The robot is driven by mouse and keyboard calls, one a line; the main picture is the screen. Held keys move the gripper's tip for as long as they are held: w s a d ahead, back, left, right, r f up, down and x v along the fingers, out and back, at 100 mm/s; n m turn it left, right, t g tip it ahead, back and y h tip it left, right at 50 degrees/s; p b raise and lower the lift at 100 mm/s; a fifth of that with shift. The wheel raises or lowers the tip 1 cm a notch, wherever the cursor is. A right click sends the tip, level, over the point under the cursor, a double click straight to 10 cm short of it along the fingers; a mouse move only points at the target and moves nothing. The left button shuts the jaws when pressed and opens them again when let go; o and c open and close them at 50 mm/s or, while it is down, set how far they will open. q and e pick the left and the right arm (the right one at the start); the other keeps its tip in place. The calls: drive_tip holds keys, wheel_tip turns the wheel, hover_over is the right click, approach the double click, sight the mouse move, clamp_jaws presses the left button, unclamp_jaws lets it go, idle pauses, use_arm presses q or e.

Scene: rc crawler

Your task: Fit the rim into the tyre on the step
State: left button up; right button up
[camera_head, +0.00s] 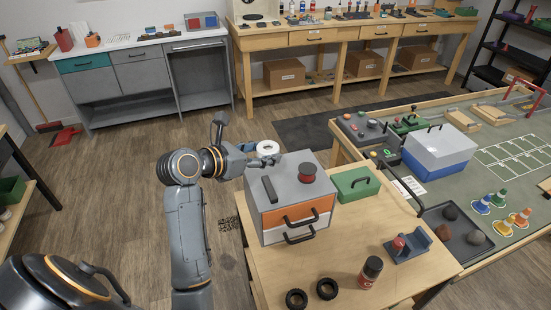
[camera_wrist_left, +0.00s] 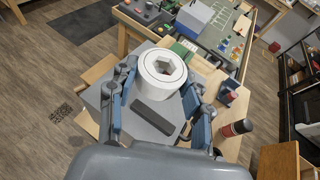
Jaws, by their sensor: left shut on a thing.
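A white rim (camera_head: 267,147) with a hole through its middle is in my left gripper (camera_head: 262,156), held up near the back left of the grey toolbox. In the left wrist view the rim (camera_wrist_left: 162,70) sits between the two fingers of my left gripper (camera_wrist_left: 158,92), and its hole looks hexagonal. I cannot tell which surface is the step. My right gripper is not in view.
Bare tabletop lies between.

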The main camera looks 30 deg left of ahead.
sight(262, 155)
use_arm(q)
drive_tip(key=v, duration=0.4)
drive_tip(key=d+v, duration=0.1)
drive_tip(key=v, duration=0.1)
drive_tip(key=shift+s, duration=0.15)
drive_tip(key=s+d+f+m+g+h+b, duration=0.2)
drive_tip(key=s+d+f+m+h, duration=0.1)
drive_tip(key=d, duration=0.3)
drive_tip(key=s+d+f+m+g+h+b, duration=0.2)
drive_tip(key=s+d+f+m+g+h, duration=0.1)
drive_tip(key=d, duration=0.4)
wheel_tip(262, 155, down, 3)
drive_tip(key=shift+r+m+h, duration=0.2)
drive_tip(key=shift+m+h, duration=0.5)
drive_tip(key=shift+m, duration=0.1)
